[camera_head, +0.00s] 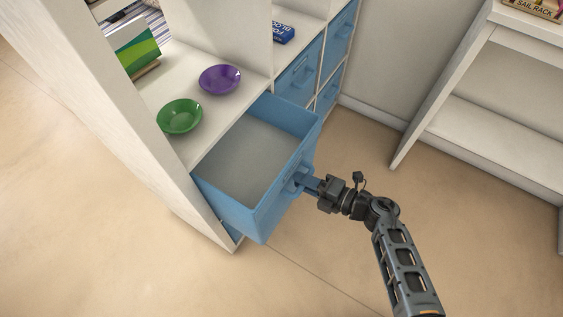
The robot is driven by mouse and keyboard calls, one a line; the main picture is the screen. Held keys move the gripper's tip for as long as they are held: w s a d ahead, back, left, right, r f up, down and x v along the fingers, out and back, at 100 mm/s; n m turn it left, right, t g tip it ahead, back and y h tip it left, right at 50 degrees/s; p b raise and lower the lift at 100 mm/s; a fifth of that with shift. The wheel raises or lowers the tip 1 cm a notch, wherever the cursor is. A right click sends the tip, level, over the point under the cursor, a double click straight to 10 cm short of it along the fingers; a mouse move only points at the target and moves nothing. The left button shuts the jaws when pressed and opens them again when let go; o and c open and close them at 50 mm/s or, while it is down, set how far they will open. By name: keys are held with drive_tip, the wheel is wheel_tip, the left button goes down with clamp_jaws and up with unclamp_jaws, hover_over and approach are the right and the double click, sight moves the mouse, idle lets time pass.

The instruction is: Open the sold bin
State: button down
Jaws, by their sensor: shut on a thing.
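A blue bin (247,215) is pulled well out of the lower part of a white shelf unit. Its grey inside is empty as far as I can see. I cannot read any label on it, so I cannot tell whether it is the one called sold. My gripper (305,183) is at the bin's front face, shut on its blue handle (296,187). The fingertips are small and partly hidden against the handle.
A green bowl (180,117) and a purple bowl (220,79) sit on the shelf board (205,145) above the bin. Other blue bins (298,84) are shut farther back. A white rack (470,130) stands at right. Floor in front is clear.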

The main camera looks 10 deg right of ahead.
drive_tip(key=shift+f+v, duration=0.2)
drive_tip(key=shift+v, duration=0.75)
drive_tip(key=shift+f+v, duration=0.15)
drive_tip(key=shift+v, duration=0.8)
drive_tip(key=shift+d, duration=0.1)
drive_tip(key=c, duration=1.2)
unclamp_jaws()
drive_tip(key=shift+p+v, duration=0.3)
drive_tip(key=shift+v, duration=3.6)
